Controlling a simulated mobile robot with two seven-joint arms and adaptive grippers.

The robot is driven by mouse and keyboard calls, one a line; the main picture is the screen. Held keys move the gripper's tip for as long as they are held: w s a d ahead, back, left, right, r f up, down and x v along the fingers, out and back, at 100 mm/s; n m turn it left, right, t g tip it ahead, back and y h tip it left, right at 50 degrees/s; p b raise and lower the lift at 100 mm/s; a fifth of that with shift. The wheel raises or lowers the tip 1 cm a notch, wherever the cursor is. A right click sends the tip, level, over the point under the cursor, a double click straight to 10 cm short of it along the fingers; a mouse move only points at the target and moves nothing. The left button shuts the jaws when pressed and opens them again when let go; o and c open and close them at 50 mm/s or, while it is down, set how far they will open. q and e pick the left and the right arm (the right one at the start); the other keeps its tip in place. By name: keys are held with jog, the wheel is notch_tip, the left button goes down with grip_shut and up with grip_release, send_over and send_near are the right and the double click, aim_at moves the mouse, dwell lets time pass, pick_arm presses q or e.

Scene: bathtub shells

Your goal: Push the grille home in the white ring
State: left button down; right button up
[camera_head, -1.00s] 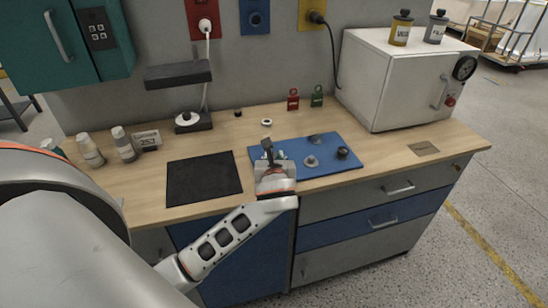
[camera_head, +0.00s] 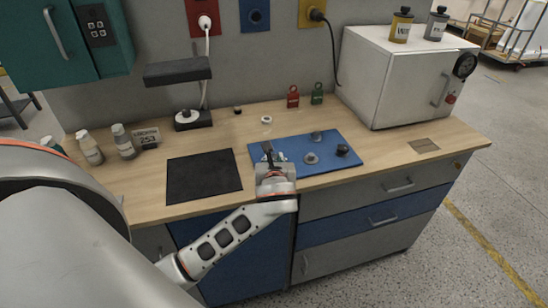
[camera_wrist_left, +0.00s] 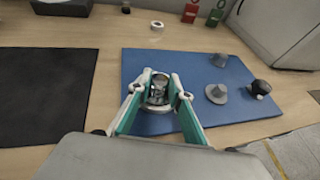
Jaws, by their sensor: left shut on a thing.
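My left gripper (camera_head: 268,155) is over the left part of the blue mat. In the left wrist view its fingers (camera_wrist_left: 158,92) are closed around a small round grey metal piece (camera_wrist_left: 158,86), which looks like the grille. The fingers hide its sides, and I cannot tell whether it touches the mat. A small white ring (camera_head: 266,119) lies flat on the wooden worktop behind the mat. It also shows in the left wrist view (camera_wrist_left: 157,26), beyond the fingertips and apart from them. My right gripper is in neither view.
The blue mat (camera_head: 325,165) also carries a grey flanged piece (camera_head: 311,158), another grey piece (camera_head: 316,136) and a black knob (camera_head: 343,150). A black plate (camera_head: 203,177) lies to the left. Red (camera_head: 293,97) and green (camera_head: 317,94) tags stand behind. A white oven (camera_head: 400,85) stands at right.

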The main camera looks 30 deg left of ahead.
pick_arm(q)
jog(key=c, duration=1.8)
grip_release()
jog(key=shift+o, duration=0.2)
jog(key=v, duration=1.2)
jog(key=shift+d+f, duration=0.1)
